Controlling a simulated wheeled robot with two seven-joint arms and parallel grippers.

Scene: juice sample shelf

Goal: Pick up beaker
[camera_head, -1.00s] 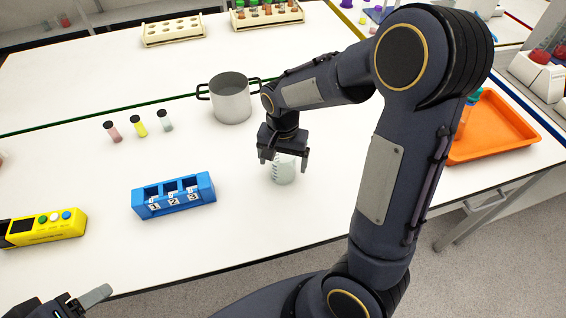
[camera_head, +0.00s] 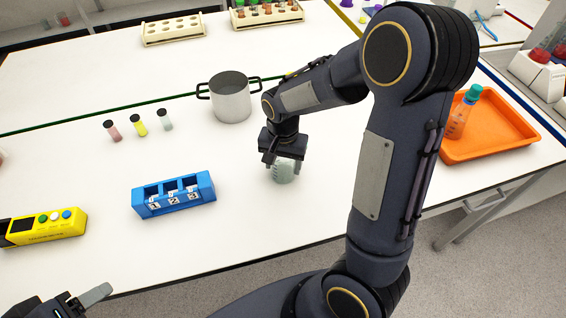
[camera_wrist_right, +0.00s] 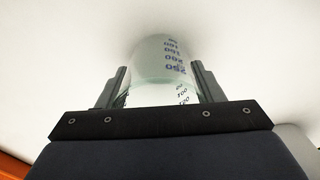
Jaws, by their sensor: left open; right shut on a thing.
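A clear glass beaker (camera_head: 283,172) with a printed scale stands upright on the white table, right of the blue numbered rack. My right gripper (camera_head: 284,160) is above it with its fingers down around the sides, shut on the beaker. In the right wrist view the beaker (camera_wrist_right: 162,75) sits between the two fingers (camera_wrist_right: 160,88), and its blue numbers show. My left gripper (camera_head: 88,300) is at the bottom left corner, open and empty; only part of it shows.
A blue rack (camera_head: 174,209) and yellow device (camera_head: 45,229) stand on the left. A metal pot (camera_head: 230,103) stands behind the beaker, with several small vials (camera_head: 138,128) to its left. An orange tray (camera_head: 490,142) holds a bottle (camera_head: 461,114) on the right.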

